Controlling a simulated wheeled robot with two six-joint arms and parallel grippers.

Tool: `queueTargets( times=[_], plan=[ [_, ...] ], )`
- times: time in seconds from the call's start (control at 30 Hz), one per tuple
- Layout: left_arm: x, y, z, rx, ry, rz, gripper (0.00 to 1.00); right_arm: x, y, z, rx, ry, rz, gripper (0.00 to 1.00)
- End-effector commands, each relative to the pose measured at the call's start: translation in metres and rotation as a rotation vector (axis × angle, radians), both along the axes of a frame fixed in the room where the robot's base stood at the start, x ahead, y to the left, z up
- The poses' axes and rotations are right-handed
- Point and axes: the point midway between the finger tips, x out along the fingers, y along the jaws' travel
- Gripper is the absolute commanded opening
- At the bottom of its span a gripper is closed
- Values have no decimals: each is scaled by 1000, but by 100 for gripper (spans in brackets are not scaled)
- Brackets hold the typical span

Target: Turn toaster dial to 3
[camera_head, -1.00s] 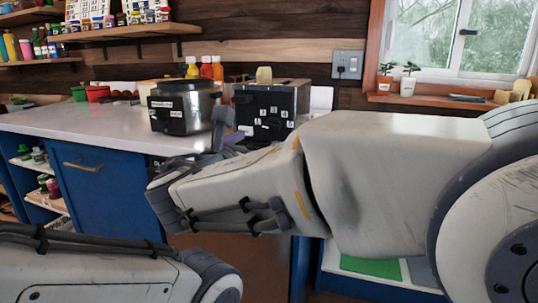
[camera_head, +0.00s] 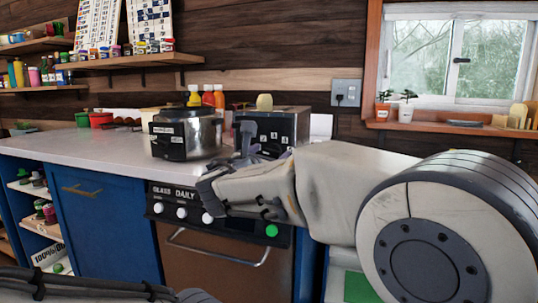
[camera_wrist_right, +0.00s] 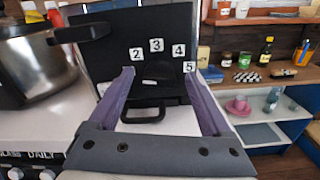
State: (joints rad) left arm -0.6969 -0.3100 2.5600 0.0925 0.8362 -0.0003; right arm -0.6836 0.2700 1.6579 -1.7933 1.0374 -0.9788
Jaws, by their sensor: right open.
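The toaster (camera_head: 272,125) is a black box with a metal top at the back of the counter. In the right wrist view its black front (camera_wrist_right: 120,40) carries white number tags 2, 3, 4 and 5 in an arc. A black handle-like loop (camera_wrist_right: 143,117) shows lower down. My right gripper (camera_head: 248,145) is in front of the toaster. Its purple fingers (camera_wrist_right: 158,80) are open, one on each side of the dial; contact cannot be told. My left gripper is out of view.
A metal pot (camera_head: 185,135) with a black front stands close left of the toaster. Sauce bottles (camera_head: 207,95) stand behind. An oven (camera_head: 215,255) with white knobs is below the counter. The counter (camera_head: 75,145) is clear at front left.

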Motion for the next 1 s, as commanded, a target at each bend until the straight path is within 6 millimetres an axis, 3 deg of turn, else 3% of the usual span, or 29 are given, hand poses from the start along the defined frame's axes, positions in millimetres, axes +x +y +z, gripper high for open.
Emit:
queueTargets(
  times=[0.13,0.33,0.67,1.0],
  plan=[
    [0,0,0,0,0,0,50,0,0,0,0,0,0,79],
    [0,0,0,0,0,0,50,0,0,0,1,0,0,2],
    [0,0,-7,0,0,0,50,-1,0,-2,39,-12,-1,0],
    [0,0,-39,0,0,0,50,-1,-2,-6,253,-83,-2,0]
  ],
)
